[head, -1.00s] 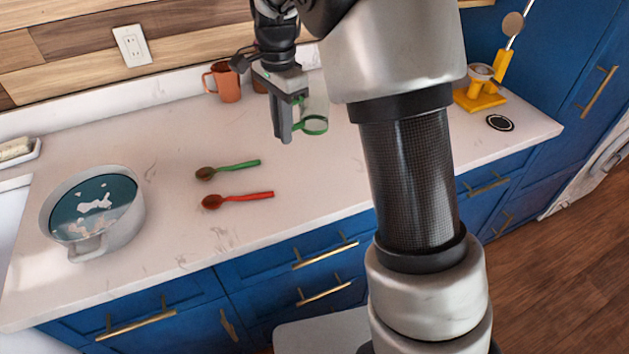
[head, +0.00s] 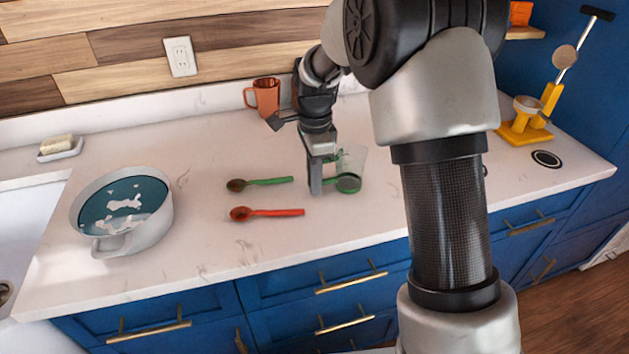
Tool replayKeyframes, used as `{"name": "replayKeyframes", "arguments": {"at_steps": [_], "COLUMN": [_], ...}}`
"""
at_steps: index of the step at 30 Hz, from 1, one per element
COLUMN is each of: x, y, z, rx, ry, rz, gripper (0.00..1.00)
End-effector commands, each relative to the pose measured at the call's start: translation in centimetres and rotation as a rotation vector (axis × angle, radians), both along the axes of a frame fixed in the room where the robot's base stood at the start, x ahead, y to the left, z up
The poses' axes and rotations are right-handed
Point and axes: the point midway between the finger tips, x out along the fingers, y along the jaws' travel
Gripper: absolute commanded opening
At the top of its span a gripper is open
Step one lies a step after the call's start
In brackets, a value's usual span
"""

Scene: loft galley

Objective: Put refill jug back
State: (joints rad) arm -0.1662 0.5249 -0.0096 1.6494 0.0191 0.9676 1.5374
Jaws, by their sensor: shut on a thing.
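My gripper (head: 318,180) points down over the middle of the counter. It is shut on a clear jug (head: 353,158) with a green ring at its lower end, which I take to be the refill jug. The jug is just right of the fingers, partly hidden behind them. I cannot tell whether it touches the counter. A black ring mark (head: 546,159) lies on the counter at the far right, with nothing on it.
A green spoon (head: 268,181) and a red spoon (head: 270,213) lie left of my gripper. A pot of blue liquid (head: 125,215) stands further left. An orange mug (head: 264,96) stands behind, near the wall. A yellow stand (head: 523,130) holds a small cup at right.

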Motion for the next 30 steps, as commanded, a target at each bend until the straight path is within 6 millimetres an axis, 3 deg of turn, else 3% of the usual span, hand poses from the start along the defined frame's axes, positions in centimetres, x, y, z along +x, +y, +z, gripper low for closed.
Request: {"name": "replayKeyframes", "arguments": {"at_steps": [11, 12, 15, 24, 30], "x": [0.0, 0.0, 0.0, 0.0, 0.1], "y": [0.0, 0.0, 0.0, 0.0, 0.0], "z": [-0.5, -0.3, -0.3, 0.0, 2.6], "rx": [-0.001, 0.000, 0.000, 0.000, 0.000], "ry": [0.000, 0.000, 0.000, -0.001, -0.004], "rz": [0.000, 0.000, 0.000, 0.000, 0.000], "gripper": [0.00, 0.19, 0.31, 0.31, 0.31]}}
